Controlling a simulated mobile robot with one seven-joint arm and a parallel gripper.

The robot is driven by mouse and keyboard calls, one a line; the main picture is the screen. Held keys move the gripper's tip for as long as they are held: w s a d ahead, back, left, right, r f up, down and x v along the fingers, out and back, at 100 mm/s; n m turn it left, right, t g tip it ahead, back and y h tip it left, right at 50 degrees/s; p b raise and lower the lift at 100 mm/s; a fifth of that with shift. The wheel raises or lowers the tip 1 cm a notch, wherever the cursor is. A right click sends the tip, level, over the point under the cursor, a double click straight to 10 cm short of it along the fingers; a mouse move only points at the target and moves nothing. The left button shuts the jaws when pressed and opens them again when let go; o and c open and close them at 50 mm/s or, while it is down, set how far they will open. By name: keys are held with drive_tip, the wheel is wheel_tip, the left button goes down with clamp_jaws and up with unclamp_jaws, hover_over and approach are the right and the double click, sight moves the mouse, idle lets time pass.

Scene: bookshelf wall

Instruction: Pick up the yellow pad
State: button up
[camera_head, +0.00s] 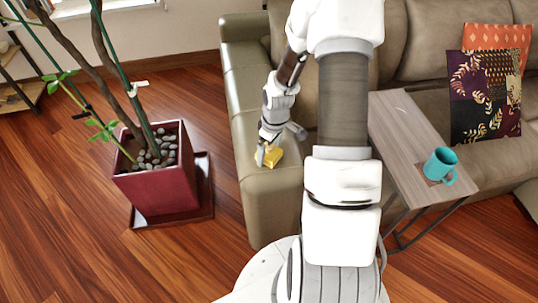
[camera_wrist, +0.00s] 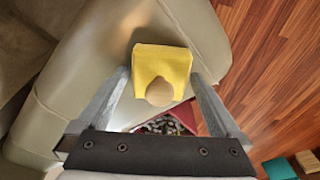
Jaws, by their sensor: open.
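The yellow pad (camera_wrist: 160,62) is a small block with a round, wood-coloured knob (camera_wrist: 159,91) on it. It rests on the beige sofa's armrest; in the head view the pad (camera_head: 270,156) shows near the armrest's front end. My gripper (camera_head: 266,146) is right at the pad in the head view, partly covering it. In the wrist view my gripper (camera_wrist: 160,78) is open, with one finger on each side of the pad and knob. I cannot tell whether the fingers touch the pad.
The sofa armrest (camera_head: 247,95) lies under the pad. A red planter (camera_head: 160,190) with pebbles stands on the wood floor to the left. A side table (camera_head: 402,118) with a teal mug (camera_head: 440,164) stands to the right. Patterned cushions (camera_head: 490,92) lie on the sofa.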

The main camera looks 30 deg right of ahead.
drive_tip(key=shift+f, duration=0.15)
drive_tip(key=c, duration=1.3)
drive_tip(key=shift+o, duration=0.2)
drive_tip(key=shift+r, duration=0.65)
wheel_tip(320, 180, up, 3)
drive_tip(key=shift+r+p, duration=0.1)
drive_tip(key=shift+p, duration=0.5)
drive_tip(key=s+d+r+p, duration=0.2)
drive_tip(key=s+d+r, duration=0.3)
drive_tip(key=d, duration=0.5)
drive_tip(key=shift+s+r, duration=0.35)
drive_tip(key=shift+r, duration=0.45)
drive_tip(key=shift+d, duration=0.1)
